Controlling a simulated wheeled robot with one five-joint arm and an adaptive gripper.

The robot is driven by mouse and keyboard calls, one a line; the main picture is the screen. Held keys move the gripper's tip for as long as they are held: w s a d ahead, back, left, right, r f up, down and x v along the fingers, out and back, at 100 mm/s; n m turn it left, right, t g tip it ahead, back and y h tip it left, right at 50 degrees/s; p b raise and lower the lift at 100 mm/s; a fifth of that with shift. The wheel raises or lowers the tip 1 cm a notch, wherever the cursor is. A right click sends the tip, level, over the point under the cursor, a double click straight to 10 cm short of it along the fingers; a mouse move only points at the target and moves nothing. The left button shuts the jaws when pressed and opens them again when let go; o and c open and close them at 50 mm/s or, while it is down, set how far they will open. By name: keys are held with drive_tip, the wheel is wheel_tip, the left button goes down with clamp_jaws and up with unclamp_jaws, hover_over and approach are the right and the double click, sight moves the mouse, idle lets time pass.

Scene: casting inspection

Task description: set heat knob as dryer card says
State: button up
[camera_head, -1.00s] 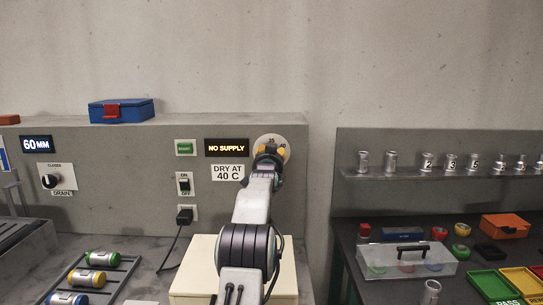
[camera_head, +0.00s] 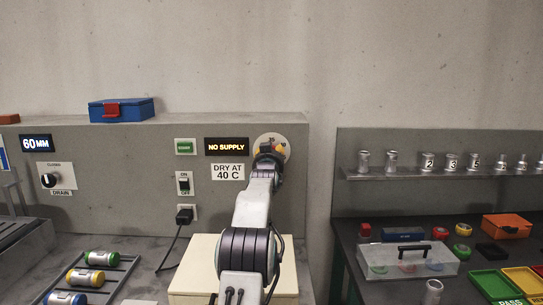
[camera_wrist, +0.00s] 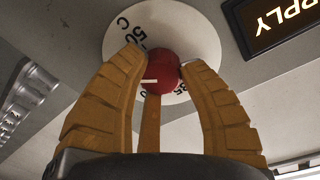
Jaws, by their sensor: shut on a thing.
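The heat knob (camera_wrist: 154,72) is a red round knob on a white dial (camera_wrist: 190,34) with black numbers, on the grey panel; 50, C and 35 are partly readable in the wrist view. My gripper (camera_wrist: 155,70) is shut on the knob, its orange fingers on both sides of it. In the head view the dial (camera_head: 264,141) is mostly covered by my gripper (camera_head: 268,152). The dryer card (camera_head: 228,172) reads DRY AT 40 C. A white mark shows on the knob, but the value it points to is unclear.
The display (camera_head: 227,146) reads NO SUPPLY. A green button (camera_head: 185,147), an ON/OFF switch (camera_head: 184,184) and a plugged cord (camera_head: 184,215) are left of the dial. A blue box (camera_head: 121,110) sits on the panel top. A shelf (camera_head: 440,175) is at right.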

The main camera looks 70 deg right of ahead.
drive_tip(key=o, duration=0.7)
drive_tip(key=shift+r, duration=0.3)
drive_tip(key=o, duration=0.5)
drive_tip(key=shift+f, duration=0.2)
drive_tip(key=v, duration=1.2)
drive_tip(key=shift+f, duration=0.1)
